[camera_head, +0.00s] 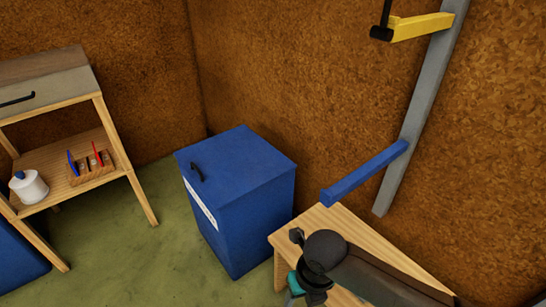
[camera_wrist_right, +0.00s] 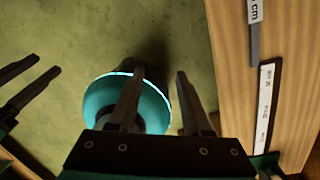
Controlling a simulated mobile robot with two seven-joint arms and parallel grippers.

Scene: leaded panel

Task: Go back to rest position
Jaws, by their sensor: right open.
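My right gripper (camera_wrist_right: 160,72) shows in the right wrist view with its two dark fingers apart and nothing between them. It is beside the left edge of a wooden bench top (camera_wrist_right: 235,70). Below it is a round teal body with a lit rim, which looks like my own base. At the left edge of that view, two more dark fingers of my left gripper (camera_wrist_right: 49,64) stand apart, with nothing between them. In the head view a dark arm of mine covers part of the wooden bench (camera_head: 372,238) at the lower right.
A blue cabinet (camera_head: 240,200) stands on the green floor (camera_head: 135,250) left of the bench. A wooden shelf unit (camera_head: 50,85) at the left bears a white pot (camera_head: 28,188) and a rack (camera_head: 92,165). A blue bar (camera_head: 365,173) and a yellow bar (camera_head: 422,26) jut from a grey wall post (camera_head: 415,120).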

